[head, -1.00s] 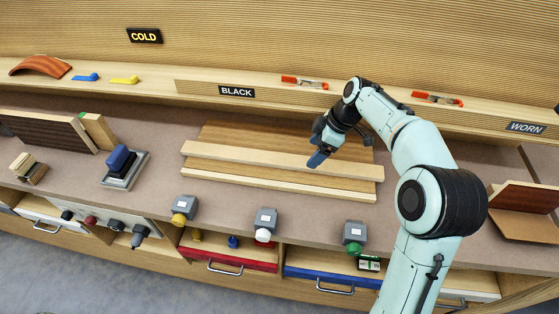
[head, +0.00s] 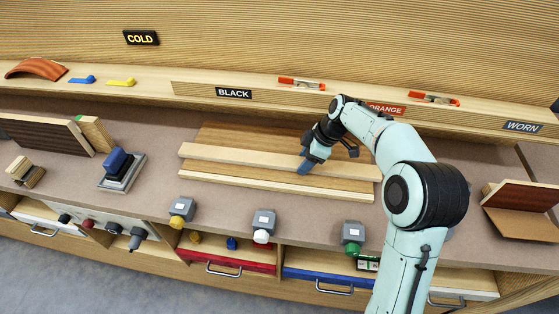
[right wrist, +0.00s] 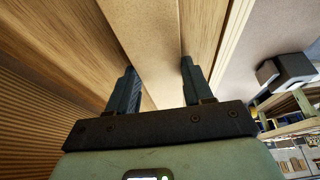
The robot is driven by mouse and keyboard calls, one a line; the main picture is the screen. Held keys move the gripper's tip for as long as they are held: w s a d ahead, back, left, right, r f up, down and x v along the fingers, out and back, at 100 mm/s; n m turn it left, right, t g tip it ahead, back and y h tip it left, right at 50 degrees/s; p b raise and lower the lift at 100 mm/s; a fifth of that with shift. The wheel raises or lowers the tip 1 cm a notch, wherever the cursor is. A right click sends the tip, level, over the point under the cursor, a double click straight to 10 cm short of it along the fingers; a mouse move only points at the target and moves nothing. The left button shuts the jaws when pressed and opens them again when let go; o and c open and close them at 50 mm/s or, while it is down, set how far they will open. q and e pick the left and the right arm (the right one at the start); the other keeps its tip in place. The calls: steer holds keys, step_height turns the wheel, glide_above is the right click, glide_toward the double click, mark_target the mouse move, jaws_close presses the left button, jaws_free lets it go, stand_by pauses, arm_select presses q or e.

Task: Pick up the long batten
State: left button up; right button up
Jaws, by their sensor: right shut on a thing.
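The long batten (head: 235,157) is a pale, straight strip lying lengthwise over a brown wood-grain panel (head: 250,135) on the bench. My right gripper (head: 306,165) is at the batten, right of its middle, pointing down. In the right wrist view, its two dark fingers (right wrist: 155,88) stand on either side of the batten (right wrist: 153,40), shut on it. The batten looks level and close to the panel; I cannot tell whether it touches it. The gripper hides a short stretch of it. My left gripper is not in view.
A shelf with BLACK (head: 234,93) and ORANGE (head: 386,109) labels and red clamps (head: 301,84) runs behind. Grey button boxes (head: 264,222) line the front edge. A blue-handled block (head: 120,168) stands to the left, folded brown boards (head: 522,205) to the right.

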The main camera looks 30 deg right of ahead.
steer(key=shift+r, duration=0.1)
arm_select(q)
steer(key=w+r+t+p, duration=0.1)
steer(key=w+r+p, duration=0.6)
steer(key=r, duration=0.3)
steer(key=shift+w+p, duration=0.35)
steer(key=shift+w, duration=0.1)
arm_select(e)
step_height(320, 180, up, 26)
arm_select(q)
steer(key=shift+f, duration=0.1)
arm_select(e)
steer(key=shift+w, duration=0.1)
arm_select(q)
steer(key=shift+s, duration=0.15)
